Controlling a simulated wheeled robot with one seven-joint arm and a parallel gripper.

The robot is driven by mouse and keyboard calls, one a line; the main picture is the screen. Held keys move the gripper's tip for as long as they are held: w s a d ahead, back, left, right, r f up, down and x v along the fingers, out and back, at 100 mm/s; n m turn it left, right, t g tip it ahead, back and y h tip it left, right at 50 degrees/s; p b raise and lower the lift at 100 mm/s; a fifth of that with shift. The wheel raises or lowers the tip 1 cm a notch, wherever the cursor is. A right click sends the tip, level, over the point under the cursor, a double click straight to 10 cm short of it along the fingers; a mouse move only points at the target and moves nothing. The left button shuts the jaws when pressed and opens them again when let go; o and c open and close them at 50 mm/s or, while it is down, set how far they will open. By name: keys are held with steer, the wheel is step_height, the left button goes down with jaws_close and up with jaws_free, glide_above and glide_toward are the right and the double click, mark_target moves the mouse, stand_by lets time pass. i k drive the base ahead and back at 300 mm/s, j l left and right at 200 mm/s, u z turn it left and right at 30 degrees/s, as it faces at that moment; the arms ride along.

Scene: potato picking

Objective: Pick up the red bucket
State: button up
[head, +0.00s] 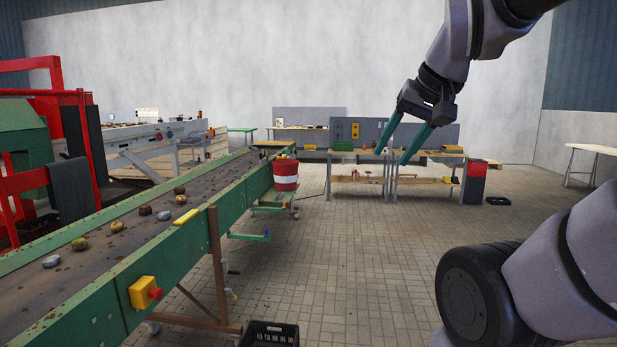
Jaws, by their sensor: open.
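A red bucket (286,169) with a white band around it stands upright on the right side of the conveyor, by its green side wall, on or above a small green ledge. My gripper (390,158) is to the right of the bucket and higher in the picture. Its two teal fingers are apart and point down and left, with nothing between them. The fingers overlap the workbench behind them in the picture.
The conveyor belt (130,235) carries potatoes and stones. A yellow box with a red button (145,292) juts from its side. A black crate (268,334) lies on the floor in front. Workbenches (420,181) stand behind. The tiled floor (340,260) between is clear.

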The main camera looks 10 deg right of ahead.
mark_target(285, 171)
steer(key=i+l+z, duration=0.8)
steer(key=i, duration=0.25)
steer(key=i+l+u, duration=0.1)
steer(key=i, duration=0.95)
steer(key=i+u, duration=0.2)
steer(key=i, duration=0.5)
steer(key=i+u, duration=0.2)
steer(key=i, duration=0.45)
steer(key=i+l+u, duration=0.2)
steer(key=i, duration=0.5)
steer(key=i+j+u, duration=0.15)
steer(key=i+u, duration=0.2)
steer(key=i, duration=0.2)
steer(key=i+u, duration=0.35)
steer(key=i, duration=0.25)
steer(key=i+l+u, duration=0.15)
steer(key=i+u, duration=0.15)
steer(key=i, duration=0.25)
steer(key=i+l+u, duration=0.35)
steer(key=i, duration=0.2)
